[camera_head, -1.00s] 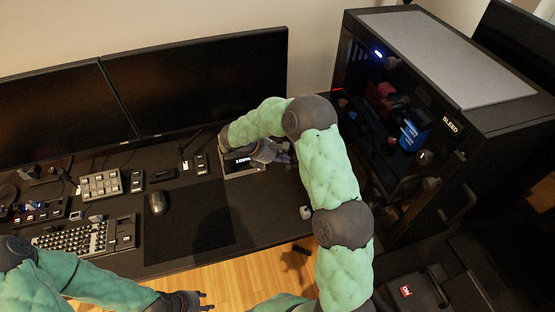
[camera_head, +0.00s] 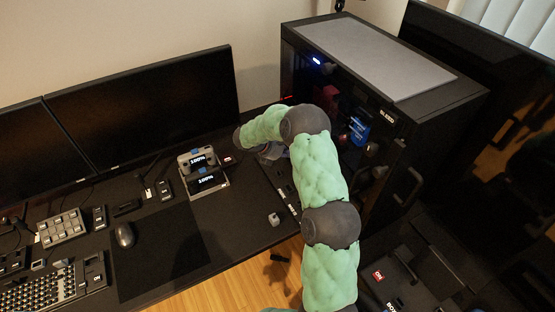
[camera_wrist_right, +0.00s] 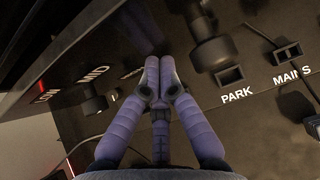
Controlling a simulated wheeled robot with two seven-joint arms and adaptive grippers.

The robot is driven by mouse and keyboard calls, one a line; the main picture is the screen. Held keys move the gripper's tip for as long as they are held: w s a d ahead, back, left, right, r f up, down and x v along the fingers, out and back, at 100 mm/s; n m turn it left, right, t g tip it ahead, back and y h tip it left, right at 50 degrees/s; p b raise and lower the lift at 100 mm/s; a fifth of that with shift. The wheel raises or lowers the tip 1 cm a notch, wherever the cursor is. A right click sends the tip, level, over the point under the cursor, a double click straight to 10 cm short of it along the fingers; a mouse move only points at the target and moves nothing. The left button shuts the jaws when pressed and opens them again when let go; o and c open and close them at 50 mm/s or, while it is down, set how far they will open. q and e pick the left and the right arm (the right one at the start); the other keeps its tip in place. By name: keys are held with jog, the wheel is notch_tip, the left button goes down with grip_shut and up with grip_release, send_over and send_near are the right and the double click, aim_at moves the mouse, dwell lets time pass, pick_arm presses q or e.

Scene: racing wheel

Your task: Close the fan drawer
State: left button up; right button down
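No part in view is labelled as the fan drawer, and I cannot tell which part it is. The black computer tower (camera_head: 345,85) stands at the right, with dark glass on its near side and a loop handle (camera_head: 410,186) at its front. My right gripper (camera_head: 270,152) is low over the desk beside the tower's left side, partly hidden by my forearm. In the right wrist view its purple fingers (camera_wrist_right: 159,68) are together with nothing visible between them. Below them is a dark surface with PARK and MAINS labels. My left gripper is out of view.
Two monitors (camera_head: 150,105) line the back. A mouse (camera_head: 124,235), keypad (camera_head: 62,228) and keyboard (camera_head: 45,291) lie left.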

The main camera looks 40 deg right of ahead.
jog(key=shift+s+d, duration=0.25)
jog(key=shift+d, duration=0.9)
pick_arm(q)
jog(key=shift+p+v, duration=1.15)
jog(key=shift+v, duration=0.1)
pick_arm(e)
jog(key=a+f+v, duration=0.2)
jog(key=v, duration=1.1)
jog(key=shift+w, duration=0.25)
